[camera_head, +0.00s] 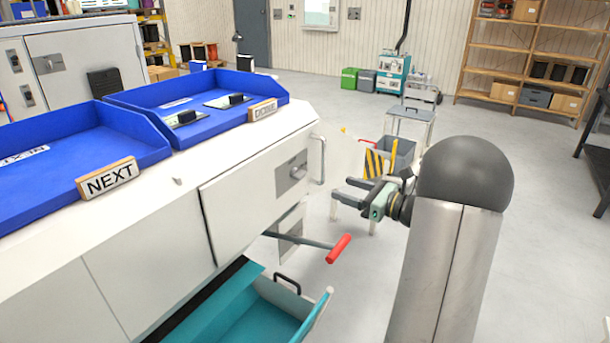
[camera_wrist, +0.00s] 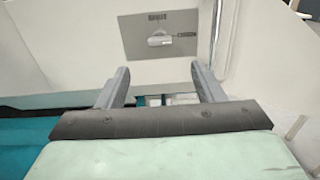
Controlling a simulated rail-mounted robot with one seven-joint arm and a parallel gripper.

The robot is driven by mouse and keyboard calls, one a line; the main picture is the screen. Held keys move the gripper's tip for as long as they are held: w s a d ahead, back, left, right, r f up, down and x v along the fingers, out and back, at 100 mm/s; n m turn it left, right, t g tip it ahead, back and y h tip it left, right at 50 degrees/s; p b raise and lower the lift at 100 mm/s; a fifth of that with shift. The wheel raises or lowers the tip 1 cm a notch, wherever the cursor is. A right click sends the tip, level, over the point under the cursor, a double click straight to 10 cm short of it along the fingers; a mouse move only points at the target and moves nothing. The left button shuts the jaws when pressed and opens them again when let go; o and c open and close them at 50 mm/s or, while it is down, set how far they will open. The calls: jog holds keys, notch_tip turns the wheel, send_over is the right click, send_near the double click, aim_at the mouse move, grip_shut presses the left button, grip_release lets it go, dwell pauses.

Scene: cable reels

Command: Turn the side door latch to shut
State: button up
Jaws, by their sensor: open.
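The side door (camera_head: 235,205) is a white panel on the bench's side. Its latch (camera_head: 298,172) is a small pale knob on a grey plate (camera_head: 285,185). In the wrist view the latch (camera_wrist: 160,40) lies roughly level on the plate (camera_wrist: 135,47), with small labels above it and to its right that I cannot read. My gripper (camera_head: 343,190) is open and empty, to the right of the latch and apart from it. In the wrist view my gripper's two fingers (camera_wrist: 162,80) are spread, with the latch beyond and between them.
A vertical handle (camera_head: 322,160) stands right of the latch. Below are a red-handled bar (camera_head: 338,248) sticking out and an open teal drawer (camera_head: 265,315). Blue trays (camera_head: 125,125) sit on the bench top. A grey bin with striped panel (camera_head: 400,158) stands behind my gripper.

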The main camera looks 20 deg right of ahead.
aim_at(304, 175)
jog(key=p+x, duration=0.1)
jog(key=x, duration=1.2)
jog(key=shift+a+p, duration=0.15)
jog(key=shift+p, duration=0.15)
jog(key=c, duration=1)
